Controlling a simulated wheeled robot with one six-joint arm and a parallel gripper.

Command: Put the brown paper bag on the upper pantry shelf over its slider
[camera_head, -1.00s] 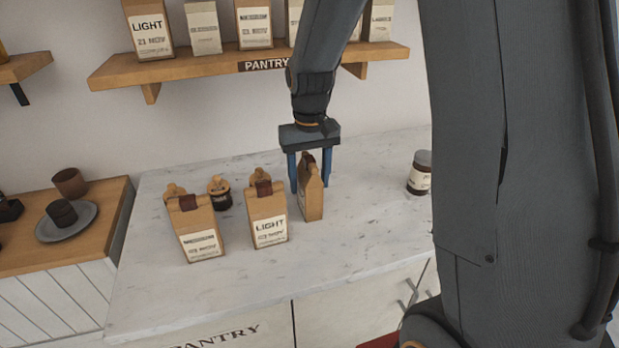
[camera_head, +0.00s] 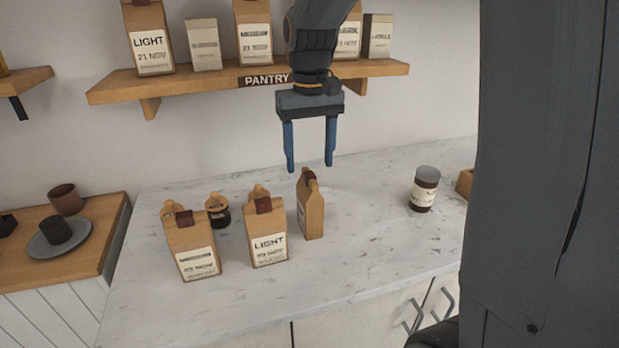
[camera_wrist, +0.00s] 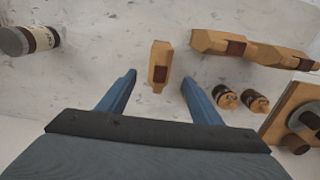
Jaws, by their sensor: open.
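Several brown paper bags stand on the marble counter. One bag (camera_head: 311,207) is turned nearly edge-on at the right; it also shows in the wrist view (camera_wrist: 160,64). A bag marked LIGHT (camera_head: 267,231) and another bag (camera_head: 194,245) stand to its left. My gripper (camera_head: 311,168) is open and empty, with its fingertips just above and behind the edge-on bag in the head view. In the wrist view my gripper (camera_wrist: 158,77) has that bag in line with the gap between its fingers. The upper pantry shelf (camera_head: 215,78) is on the wall behind. I cannot make out a slider.
Several bags, including a LIGHT bag (camera_head: 148,38) and a pale bag (camera_head: 205,46), stand on the shelf; my arm hides part of it. A dark jar (camera_head: 424,189) stands right on the counter. A small jar (camera_head: 217,210) stands behind the front bags. The counter's right front is clear.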

